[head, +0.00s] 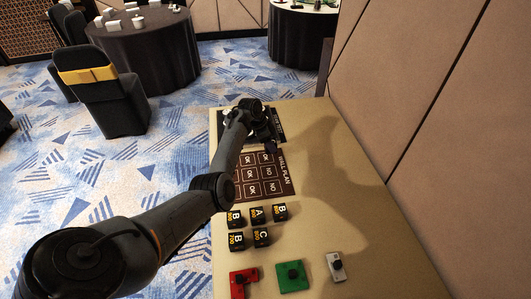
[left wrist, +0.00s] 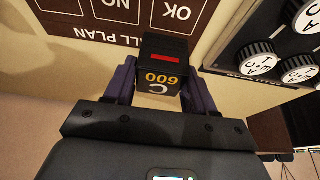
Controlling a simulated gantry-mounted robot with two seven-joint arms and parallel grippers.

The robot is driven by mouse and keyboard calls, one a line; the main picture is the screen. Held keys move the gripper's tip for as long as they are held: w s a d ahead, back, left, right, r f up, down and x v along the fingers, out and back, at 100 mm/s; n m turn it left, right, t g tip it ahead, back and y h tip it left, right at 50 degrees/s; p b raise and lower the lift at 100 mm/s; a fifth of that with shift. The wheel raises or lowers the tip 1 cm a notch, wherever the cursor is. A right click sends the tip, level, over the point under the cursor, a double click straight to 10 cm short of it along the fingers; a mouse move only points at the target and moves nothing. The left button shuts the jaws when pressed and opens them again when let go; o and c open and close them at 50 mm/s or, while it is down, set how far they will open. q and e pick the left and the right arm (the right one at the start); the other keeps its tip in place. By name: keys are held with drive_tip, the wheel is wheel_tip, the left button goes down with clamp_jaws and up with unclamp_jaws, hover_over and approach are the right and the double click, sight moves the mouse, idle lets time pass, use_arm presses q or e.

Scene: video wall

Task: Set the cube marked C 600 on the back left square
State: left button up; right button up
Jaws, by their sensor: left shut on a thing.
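The cube marked C 600 (left wrist: 162,65) is black with yellow lettering and a red bar. It sits between the two fingers of my left gripper (left wrist: 160,88), which is shut on it. In the head view my left gripper (head: 268,143) is over the far part of the table, between the black panel and the wall plan; I cannot make out the held cube there. The brown wall plan (head: 291,187) has squares marked OK or NO. My arm covers its left side, including the back left square. A corner of the plan shows in the left wrist view (left wrist: 72,32). My right gripper is not in view.
Several other black cubes, such as one marked A (head: 258,216) and one marked C (head: 262,237), stand nearer. A red piece (head: 240,284), a green piece (head: 291,278) and a grey piece (head: 336,266) lie in front. A black panel with white knobs (left wrist: 258,57) is beside the cube. The table's right side (head: 350,210) is clear.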

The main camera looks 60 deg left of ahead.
sight(266, 150)
use_arm(q)
drive_tip(key=shift+s+a+f, duration=0.25)
drive_tip(key=shift+a+f, duration=0.05)
drive_tip(key=shift+a, duration=0.15)
drive_tip(key=shift+s+a+f, duration=0.25)
drive_tip(key=shift+a+f, duration=0.05)
drive_tip(key=shift+a, duration=0.15)
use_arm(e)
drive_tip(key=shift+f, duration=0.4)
use_arm(q)
drive_tip(key=shift+f+b, duration=1)
drive_tip(key=shift+f, duration=1)
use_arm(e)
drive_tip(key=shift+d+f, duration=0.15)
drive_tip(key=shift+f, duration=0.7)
use_arm(q)
drive_tip(key=shift+f, duration=0.15)
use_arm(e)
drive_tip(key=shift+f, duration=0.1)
use_arm(q)
drive_tip(key=o, duration=1.1)
drive_tip(key=shift+c, duration=0.2)
